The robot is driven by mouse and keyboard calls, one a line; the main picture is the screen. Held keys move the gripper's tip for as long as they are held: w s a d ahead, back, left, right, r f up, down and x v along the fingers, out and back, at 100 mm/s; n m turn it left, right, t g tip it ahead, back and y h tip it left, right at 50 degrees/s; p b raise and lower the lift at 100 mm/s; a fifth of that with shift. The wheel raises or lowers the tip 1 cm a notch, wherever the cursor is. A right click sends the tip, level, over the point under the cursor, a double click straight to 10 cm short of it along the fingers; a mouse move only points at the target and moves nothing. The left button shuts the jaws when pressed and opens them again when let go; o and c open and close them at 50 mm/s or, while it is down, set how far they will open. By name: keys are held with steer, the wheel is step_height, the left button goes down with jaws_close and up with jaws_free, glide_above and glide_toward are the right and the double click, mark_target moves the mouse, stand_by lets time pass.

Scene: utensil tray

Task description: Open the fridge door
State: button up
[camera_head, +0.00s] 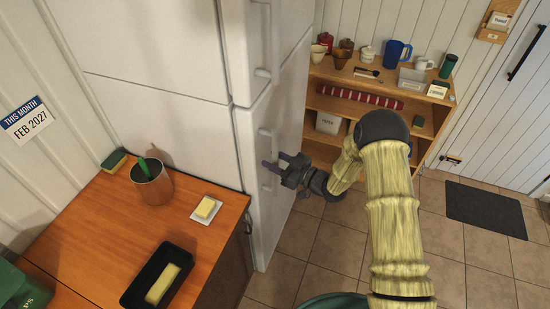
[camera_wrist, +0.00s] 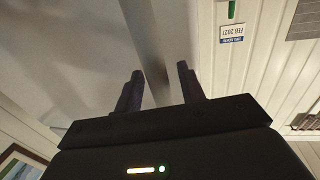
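The tall white fridge (camera_head: 165,55) stands left of centre in the head view, with its door fronts facing right. The upper door has a handle (camera_head: 265,45), and the lower door (camera_head: 262,215) has a pale upright handle (camera_head: 267,150). The doors look shut. My gripper (camera_head: 275,165) is level with the lower handle and right at it; I cannot tell whether it touches. In the wrist view my gripper's two dark fingers (camera_wrist: 160,88) are apart, with pale fridge surface and a grey edge strip beyond them. No handle shows clearly between them there.
A wooden shelf (camera_head: 420,107) with cups stands behind my arm. Tiled floor (camera_head: 330,250) is open before the fridge.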

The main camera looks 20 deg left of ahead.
jaws_close()
steer(key=shift+w+d, duration=0.1)
steer(key=shift+d, duration=0.1)
